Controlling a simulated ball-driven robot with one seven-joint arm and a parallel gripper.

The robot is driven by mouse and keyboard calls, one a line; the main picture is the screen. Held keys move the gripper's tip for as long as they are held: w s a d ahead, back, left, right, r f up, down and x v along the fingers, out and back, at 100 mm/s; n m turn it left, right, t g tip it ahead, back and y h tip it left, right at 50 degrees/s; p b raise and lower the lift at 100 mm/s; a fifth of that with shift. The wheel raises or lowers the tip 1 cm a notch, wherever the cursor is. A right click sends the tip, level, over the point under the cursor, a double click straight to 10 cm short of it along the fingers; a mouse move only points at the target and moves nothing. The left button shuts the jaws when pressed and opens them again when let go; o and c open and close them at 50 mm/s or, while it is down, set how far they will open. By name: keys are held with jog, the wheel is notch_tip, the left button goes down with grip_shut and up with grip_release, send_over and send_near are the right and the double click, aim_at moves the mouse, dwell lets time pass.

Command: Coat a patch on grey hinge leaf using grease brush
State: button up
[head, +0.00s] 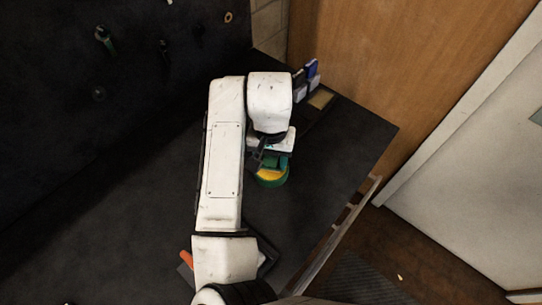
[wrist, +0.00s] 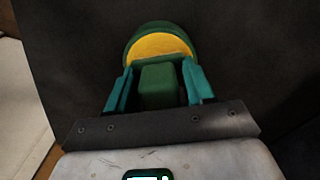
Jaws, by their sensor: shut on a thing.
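My gripper (wrist: 157,92) has its two teal fingers closed on a green block, which looks like the handle of the grease brush (wrist: 158,80). The bristles are hidden. I cannot tell whether the brush touches the grease. I cannot make out the grey hinge leaf in either view; my arm hides part of the bench.
Small blue and white containers (head: 307,76) stand at the bench's back corner, beside a tan-filled tray (head: 321,98). A dark tray (head: 266,252) and an orange item (head: 186,258) lie partly behind my arm. The dark bench (head: 325,150) is clear right of the tub.

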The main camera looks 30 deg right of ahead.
jog(key=shift+r+p, duration=2.1)
jog(key=shift+r, duration=1.35)
